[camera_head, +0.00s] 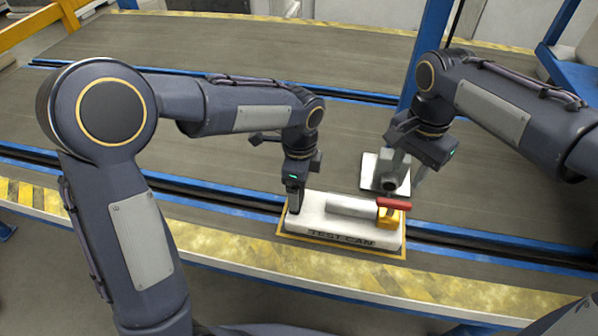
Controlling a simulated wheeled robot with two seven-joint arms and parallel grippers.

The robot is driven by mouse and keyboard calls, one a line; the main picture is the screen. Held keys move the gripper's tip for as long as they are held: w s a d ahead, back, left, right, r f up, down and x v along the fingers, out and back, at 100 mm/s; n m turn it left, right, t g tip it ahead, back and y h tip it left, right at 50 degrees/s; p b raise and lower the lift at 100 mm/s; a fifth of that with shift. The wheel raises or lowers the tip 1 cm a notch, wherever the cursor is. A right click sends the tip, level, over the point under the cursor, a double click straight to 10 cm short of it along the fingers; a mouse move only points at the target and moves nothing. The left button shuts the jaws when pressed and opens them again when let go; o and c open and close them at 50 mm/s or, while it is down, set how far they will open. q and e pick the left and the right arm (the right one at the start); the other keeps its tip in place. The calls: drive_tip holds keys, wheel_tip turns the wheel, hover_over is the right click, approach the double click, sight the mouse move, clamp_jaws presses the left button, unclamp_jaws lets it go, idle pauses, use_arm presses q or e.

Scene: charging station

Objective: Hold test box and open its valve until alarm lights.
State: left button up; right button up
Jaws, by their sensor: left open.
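The test box is a white block (318,224) marked "TEST CAN", lying on a yellow-edged mat across the blue rail. A grey cylinder (352,206) lies on its top. At its right end is the valve, with a brass body (391,218) and a red handle (394,203). My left gripper (294,206) points down at the box's left end, open; whether its fingers touch the box cannot be told. My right gripper (413,180) points down behind and above the valve, apart from the handle. Its fingers are partly hidden and unclear.
A grey device on a white plate (368,182) stands just behind the box, close to my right gripper. No lit alarm can be made out. A blue post (425,45) rises behind. The grey belt (200,45) is clear at back left.

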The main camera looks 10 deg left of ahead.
use_arm(q)
drive_tip(key=shift+f, duration=2)
drive_tip(key=shift+c, duration=0.4)
drive_tip(key=c, duration=1.2)
use_arm(e)
drive_tip(key=shift+o, duration=0.2)
